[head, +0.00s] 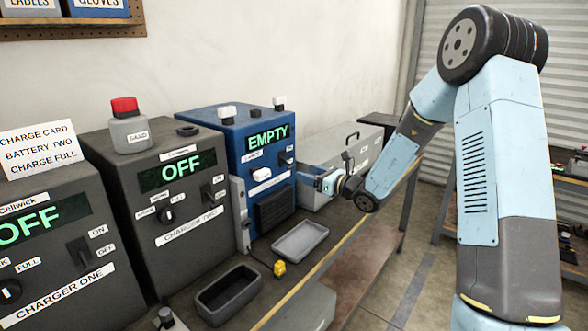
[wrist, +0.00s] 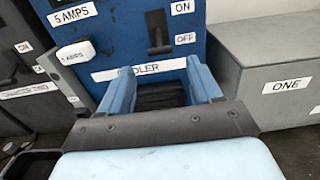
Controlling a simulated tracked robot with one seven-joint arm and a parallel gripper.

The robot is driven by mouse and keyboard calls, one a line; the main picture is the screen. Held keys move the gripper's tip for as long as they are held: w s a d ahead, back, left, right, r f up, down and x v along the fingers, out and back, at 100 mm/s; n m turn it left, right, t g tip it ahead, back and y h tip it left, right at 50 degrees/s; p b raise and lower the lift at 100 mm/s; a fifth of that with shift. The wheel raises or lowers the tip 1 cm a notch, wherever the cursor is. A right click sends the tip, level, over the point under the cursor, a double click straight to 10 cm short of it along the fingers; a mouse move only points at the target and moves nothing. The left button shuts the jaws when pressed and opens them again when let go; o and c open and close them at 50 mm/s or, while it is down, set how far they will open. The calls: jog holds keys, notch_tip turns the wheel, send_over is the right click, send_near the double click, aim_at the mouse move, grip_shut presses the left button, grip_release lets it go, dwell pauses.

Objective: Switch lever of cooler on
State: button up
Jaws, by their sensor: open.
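The cooler (head: 232,142) is a blue box on the bench with a green "EMPTY" display. Its black lever (head: 284,158) is on the front face at the right. In the wrist view the lever (wrist: 158,40) stands in a dark plate beside the labels ON, above, and OFF, below; its handle appears low, near OFF. My gripper (wrist: 160,68) is open and empty, its two blue fingers apart below the lever, over the "COOLER" label and a dark vent. In the head view my gripper (head: 328,183) is right of the cooler's front, apart from the lever.
Charger two (head: 165,190) stands left of the cooler, with charger one (head: 60,250) beyond. A grey box labelled ONE (wrist: 285,75) is right of the cooler. A grey tray (head: 300,240) and a yellow item (head: 279,268) lie in front. The aisle floor is clear.

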aim_at(291, 167)
jog(key=x, duration=0.7)
jog(key=shift+w+a, duration=0.25)
jog(key=shift+a, duration=0.05)
